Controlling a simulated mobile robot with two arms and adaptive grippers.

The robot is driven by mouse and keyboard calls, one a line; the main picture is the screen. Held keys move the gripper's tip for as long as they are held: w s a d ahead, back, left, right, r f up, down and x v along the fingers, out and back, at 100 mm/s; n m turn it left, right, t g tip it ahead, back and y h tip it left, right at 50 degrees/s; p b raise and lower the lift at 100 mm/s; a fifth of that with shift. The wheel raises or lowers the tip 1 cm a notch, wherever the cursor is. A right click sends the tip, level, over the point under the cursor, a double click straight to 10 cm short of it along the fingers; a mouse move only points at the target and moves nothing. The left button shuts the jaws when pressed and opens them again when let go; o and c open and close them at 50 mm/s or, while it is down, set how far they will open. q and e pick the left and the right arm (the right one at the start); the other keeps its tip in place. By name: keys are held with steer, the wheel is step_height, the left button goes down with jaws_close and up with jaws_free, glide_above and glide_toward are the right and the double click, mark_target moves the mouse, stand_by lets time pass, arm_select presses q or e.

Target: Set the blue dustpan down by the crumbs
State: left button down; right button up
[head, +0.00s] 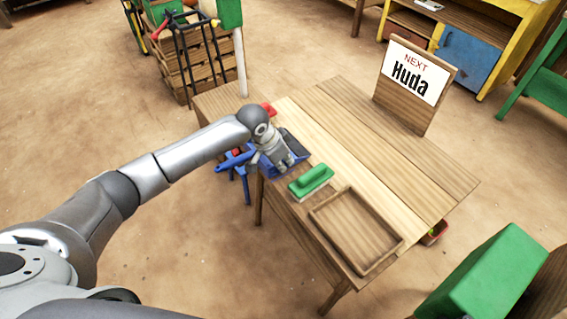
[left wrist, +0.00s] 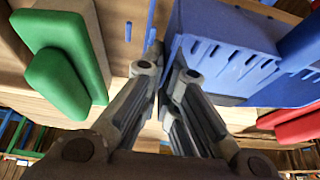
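The blue dustpan (head: 297,147) is at the table's left end in the head view, partly hidden by my left gripper (head: 283,160). In the left wrist view the dustpan (left wrist: 228,45) is large at upper right, with slots along its near side. My left gripper (left wrist: 165,68) has its fingers close together at the dustpan's left edge, with a thin blue part between them. It looks shut on the dustpan. Whether the dustpan touches the tabletop is hard to tell. I cannot make out any crumbs. My right gripper is not in view.
A green brush (head: 312,180) lies close to the dustpan, with a shallow wooden tray (head: 388,262) beyond it. A red object (head: 268,109) is at the table's far left corner. The middle of the wooden table (head: 365,140) is clear.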

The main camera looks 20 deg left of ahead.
arm_select(q)
steer(key=shift+f, duration=0.6)
steer(key=c, duration=1.6)
jaws_free()
steer(key=shift+f, duration=0.15)
steer(key=shift+c, duration=0.2)
steer(key=v, duration=1.2)
steer(key=shift+d, duration=0.1)
